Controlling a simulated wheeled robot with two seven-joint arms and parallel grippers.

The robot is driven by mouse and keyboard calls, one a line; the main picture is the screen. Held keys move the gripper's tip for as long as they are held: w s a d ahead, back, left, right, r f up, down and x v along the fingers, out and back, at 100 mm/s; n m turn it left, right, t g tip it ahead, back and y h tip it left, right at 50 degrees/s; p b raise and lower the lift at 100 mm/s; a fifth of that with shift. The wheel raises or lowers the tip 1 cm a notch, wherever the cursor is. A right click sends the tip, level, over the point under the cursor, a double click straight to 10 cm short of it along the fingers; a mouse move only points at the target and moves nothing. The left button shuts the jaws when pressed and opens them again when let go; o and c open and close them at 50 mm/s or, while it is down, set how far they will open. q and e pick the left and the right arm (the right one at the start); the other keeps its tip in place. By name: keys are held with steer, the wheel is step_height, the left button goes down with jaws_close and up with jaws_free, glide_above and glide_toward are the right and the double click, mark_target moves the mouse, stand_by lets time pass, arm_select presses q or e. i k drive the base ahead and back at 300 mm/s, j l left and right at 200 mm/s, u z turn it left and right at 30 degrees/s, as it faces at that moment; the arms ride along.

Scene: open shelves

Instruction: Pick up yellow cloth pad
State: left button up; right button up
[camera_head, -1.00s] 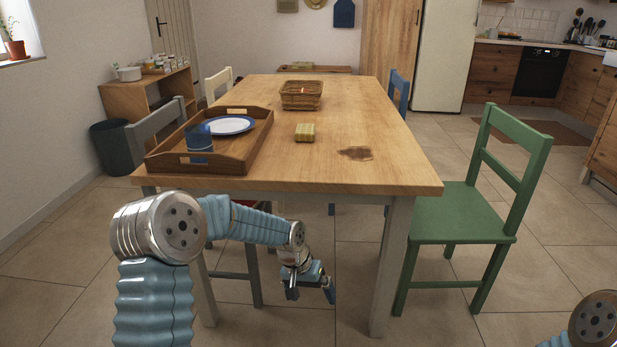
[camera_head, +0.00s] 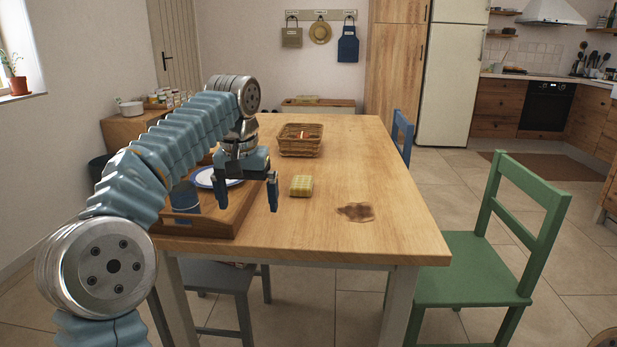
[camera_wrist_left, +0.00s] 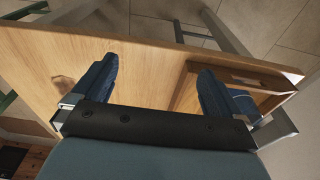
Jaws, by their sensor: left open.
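The yellow cloth pad (camera_head: 301,186) lies on the wooden table (camera_head: 375,170), left of a brown stain. It looks like a small folded block. My left gripper (camera_head: 259,196) is open and empty, above the table just left of the pad and over the right side of the wooden tray. In the left wrist view the two blue fingers of the left gripper (camera_wrist_left: 158,85) are spread apart over bare table, with the tray at the right. The pad cannot be made out in that view. My right gripper is not in view.
The wooden tray (camera_head: 215,222) holds a white plate (camera_head: 205,178) and a blue cup (camera_head: 185,196), partly behind my left arm. A wicker basket (camera_head: 300,141) stands behind the pad. The stain (camera_head: 356,211) lies right of it. A green chair (camera_head: 490,250) stands at the right.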

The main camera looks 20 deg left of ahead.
mark_target(302, 186)
steer(key=i, duration=1.15)
